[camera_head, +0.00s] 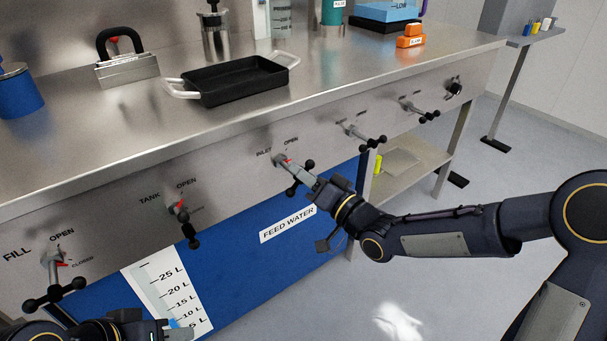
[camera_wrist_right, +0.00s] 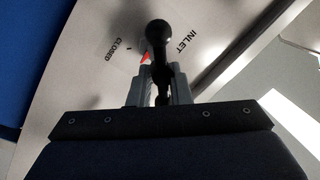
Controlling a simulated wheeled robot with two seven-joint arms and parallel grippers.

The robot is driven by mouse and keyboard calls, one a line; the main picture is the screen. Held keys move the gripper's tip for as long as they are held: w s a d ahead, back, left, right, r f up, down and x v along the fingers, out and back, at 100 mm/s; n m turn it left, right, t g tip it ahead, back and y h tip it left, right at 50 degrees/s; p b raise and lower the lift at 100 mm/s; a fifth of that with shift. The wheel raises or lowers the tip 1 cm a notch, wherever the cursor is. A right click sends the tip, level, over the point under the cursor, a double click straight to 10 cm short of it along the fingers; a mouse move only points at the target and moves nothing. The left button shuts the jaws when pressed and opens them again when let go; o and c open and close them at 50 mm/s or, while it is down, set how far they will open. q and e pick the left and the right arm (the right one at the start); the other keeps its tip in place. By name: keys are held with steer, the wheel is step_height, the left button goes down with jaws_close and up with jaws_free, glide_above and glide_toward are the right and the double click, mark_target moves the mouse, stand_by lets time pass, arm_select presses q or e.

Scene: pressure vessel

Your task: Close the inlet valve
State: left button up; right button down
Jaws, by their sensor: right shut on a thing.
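The inlet valve (camera_head: 292,188) sits on the metal front panel, with black ball-ended handle arms and a red pointer. My right gripper (camera_head: 300,172) is at this valve, its fingers shut on the handle. In the right wrist view the valve handle (camera_wrist_right: 160,42) stands between the two grey fingers (camera_wrist_right: 161,92). The red pointer (camera_wrist_right: 146,58) shows on the CLOSED label's side; its exact alignment is partly hidden by the handle. In the head view, the OPEN label is visible above the valve. My left gripper (camera_head: 172,331) is at the bottom left, partly cut off, with its opening unclear.
The tank valve (camera_head: 181,215) and fill valve (camera_head: 53,270) are left of the inlet valve. More valves (camera_head: 362,134) line the panel to the right. A black tray (camera_head: 235,82) lies on the bench. The blue feed water tank (camera_head: 245,265) is below.

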steer(key=m, duration=0.2)
steer(key=m+t, duration=0.1)
steer(key=m, duration=0.2)
steer(key=shift+s+a+f+b, duration=0.15)
steer(key=shift+a+f+b, duration=0.05)
steer(key=shift+b, duration=0.15)
steer(key=m+t+h, duration=0.1)
steer(key=m, duration=0.4)
steer(key=shift+d+m+t+h+b, duration=0.1)
steer(key=shift+m+t+h+b, duration=0.2)
steer(key=shift+m, duration=0.1)
steer(key=shift+r, duration=0.1)
steer(key=c, duration=1.5)
jaws_free()
steer(key=shift+c, duration=0.2)
steer(key=shift+d, duration=0.1)
steer(key=p+v, duration=0.1)
steer(key=v, duration=0.6)
steer(key=shift+s+d, duration=0.2)
